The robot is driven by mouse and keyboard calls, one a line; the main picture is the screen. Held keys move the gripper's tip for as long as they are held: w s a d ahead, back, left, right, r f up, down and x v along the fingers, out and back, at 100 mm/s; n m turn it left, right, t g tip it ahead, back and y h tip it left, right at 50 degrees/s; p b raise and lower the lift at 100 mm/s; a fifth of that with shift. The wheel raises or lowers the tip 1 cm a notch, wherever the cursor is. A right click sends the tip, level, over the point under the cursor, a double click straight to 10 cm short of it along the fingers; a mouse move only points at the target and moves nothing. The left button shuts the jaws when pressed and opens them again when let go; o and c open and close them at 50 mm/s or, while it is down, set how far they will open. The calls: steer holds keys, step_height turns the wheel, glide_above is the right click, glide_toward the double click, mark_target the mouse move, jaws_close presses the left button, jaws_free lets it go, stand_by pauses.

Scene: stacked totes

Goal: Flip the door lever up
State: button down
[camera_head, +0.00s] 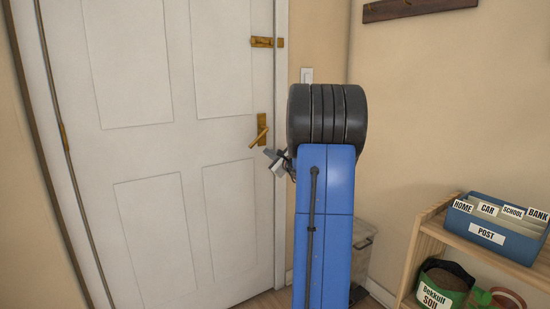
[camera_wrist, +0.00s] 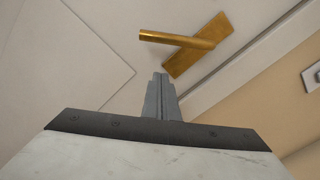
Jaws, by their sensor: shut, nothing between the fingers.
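The brass door lever (camera_head: 259,137) is on the right side of the white panelled door (camera_head: 155,150), on a brass plate (camera_head: 262,122). In the head view the lever slants down to the left. In the wrist view the lever (camera_wrist: 178,39) reaches left from its plate (camera_wrist: 205,45). My gripper (camera_head: 272,155) is just below and right of the lever in the head view. In the wrist view my gripper (camera_wrist: 160,78) has its fingers together and empty, pointing at the lever. A gap shows between the fingertips and the lever. My arm hides part of the wall behind.
A brass latch (camera_head: 262,42) sits higher on the door edge. A light switch (camera_head: 306,75) is on the wall right of the frame. A clear bin (camera_head: 363,245) stands behind my arm. A wooden shelf (camera_head: 437,228) at right holds a blue post box (camera_head: 495,238) and a soil bag (camera_head: 445,283).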

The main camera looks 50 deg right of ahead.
steer(key=shift+w+a+r, duration=0.35)
steer(key=shift+a+r, duration=0.2)
steer(key=shift+r, duration=0.2)
steer(key=shift+w+a+r, duration=0.35)
steer(key=shift+a+r, duration=0.2)
steer(key=shift+r, duration=0.2)
steer(key=shift+a, duration=0.1)
